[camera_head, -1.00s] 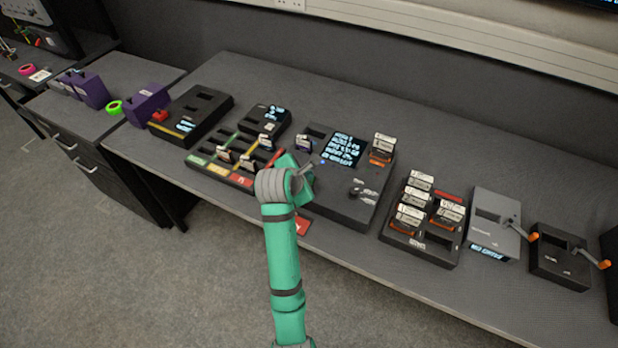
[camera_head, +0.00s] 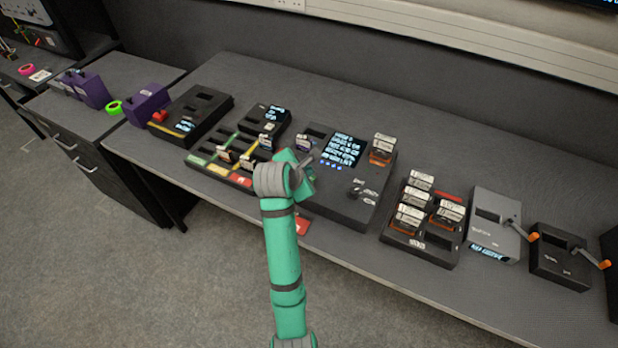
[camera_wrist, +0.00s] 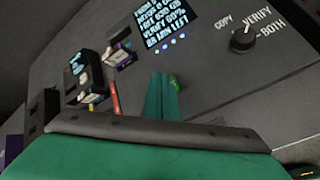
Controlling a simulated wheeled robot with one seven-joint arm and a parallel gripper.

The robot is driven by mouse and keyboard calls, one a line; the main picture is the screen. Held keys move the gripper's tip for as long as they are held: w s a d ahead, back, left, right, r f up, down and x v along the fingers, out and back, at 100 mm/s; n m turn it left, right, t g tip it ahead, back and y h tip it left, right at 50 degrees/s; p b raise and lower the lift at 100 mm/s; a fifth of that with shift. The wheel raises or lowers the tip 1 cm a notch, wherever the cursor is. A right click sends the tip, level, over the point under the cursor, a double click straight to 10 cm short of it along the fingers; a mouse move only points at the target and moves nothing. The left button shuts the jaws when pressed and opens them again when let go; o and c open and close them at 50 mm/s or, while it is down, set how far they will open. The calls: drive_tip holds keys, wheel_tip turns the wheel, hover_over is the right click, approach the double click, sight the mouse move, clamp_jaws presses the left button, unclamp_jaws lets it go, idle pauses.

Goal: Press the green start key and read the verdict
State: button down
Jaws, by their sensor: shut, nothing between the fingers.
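The dark duplicator-like unit (camera_head: 338,205) stands mid-table with a lit screen (camera_head: 342,149) on its top. In the wrist view the screen (camera_wrist: 166,20) shows several lines of text, one seeming to read "VERIFY 60%"; its top is cut off. A row of small lights (camera_wrist: 182,46) glows below it. The green start key (camera_wrist: 174,83) shows beside the fingertips, partly hidden by them. My gripper (camera_wrist: 161,78) is shut and empty, its tips close to the key; I cannot tell whether they touch it. In the head view my wrist hides the key.
A selector knob (camera_wrist: 243,40) marked COPY, VERIFY and BOTH sits right of the key. A cartridge (camera_head: 383,147) stands in the unit's right slot. A sorting tray (camera_head: 215,170) lies to the left. A cartridge rack (camera_head: 420,245) and a grey cranked box (camera_head: 494,222) stand to the right.

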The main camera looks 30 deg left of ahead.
drive_tip(key=shift+r, duration=2.45)
drive_tip(key=shift+f, duration=0.1)
